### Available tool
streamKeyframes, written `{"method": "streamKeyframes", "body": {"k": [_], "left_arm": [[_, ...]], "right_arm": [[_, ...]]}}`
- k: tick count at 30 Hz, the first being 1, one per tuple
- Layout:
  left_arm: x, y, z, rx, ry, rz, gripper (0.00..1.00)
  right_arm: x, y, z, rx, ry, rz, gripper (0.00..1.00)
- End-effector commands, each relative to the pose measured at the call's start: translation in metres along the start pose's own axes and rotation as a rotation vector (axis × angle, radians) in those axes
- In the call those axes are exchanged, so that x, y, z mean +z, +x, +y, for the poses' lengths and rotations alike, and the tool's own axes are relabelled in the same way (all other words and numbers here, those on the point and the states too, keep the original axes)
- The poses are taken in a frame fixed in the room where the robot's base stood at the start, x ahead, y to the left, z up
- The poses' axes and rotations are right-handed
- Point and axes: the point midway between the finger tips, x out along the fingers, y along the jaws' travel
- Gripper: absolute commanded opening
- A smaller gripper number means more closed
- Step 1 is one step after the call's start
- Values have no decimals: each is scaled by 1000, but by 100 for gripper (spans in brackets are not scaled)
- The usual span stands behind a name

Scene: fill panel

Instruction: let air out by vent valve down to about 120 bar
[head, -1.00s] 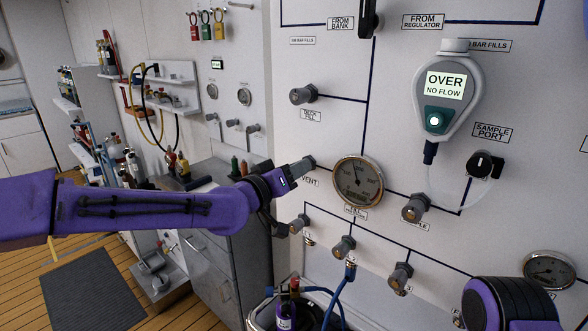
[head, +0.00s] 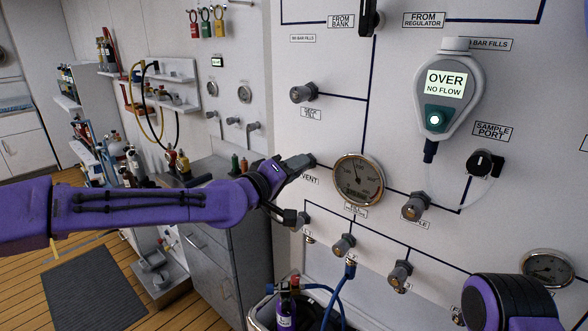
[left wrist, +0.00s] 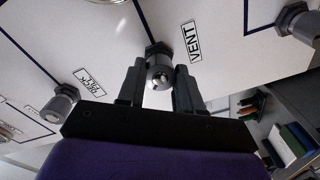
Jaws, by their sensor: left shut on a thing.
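The vent valve is a grey knob on the white panel, beside the label VENT (head: 310,180). In the head view its end shows just past my left gripper (head: 300,162). In the left wrist view the vent valve knob (left wrist: 159,73) sits between the two dark fingers of my left gripper (left wrist: 160,88), which are shut on it. The round fill gauge (head: 358,180) is right of the valve. Its needle points up and slightly left, but its numbers are too small to read. My right gripper is out of view.
A grey analyser (head: 446,95) reads "OVER NO FLOW". The deck fill knob (head: 303,93) is above the vent, and the fill knobs (head: 343,245) are below. A blue hose (head: 341,298) hangs there. My right arm shows at lower right.

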Motion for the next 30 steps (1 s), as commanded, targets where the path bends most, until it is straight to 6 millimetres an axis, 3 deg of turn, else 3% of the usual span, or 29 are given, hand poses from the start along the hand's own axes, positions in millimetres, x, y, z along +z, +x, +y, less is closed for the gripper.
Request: {"method": "streamKeyframes", "body": {"k": [8,9,11,22,30], "left_arm": [[-1,0,0,1,0,2,4],[-1,0,0,1,0,2,41],[-1,0,0,1,0,2,59],[0,-8,0,2,1,2,59],[0,-70,-1,4,2,4,59]], "right_arm": [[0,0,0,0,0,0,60],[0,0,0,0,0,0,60],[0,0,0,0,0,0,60],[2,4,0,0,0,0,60],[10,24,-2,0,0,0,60]]}}
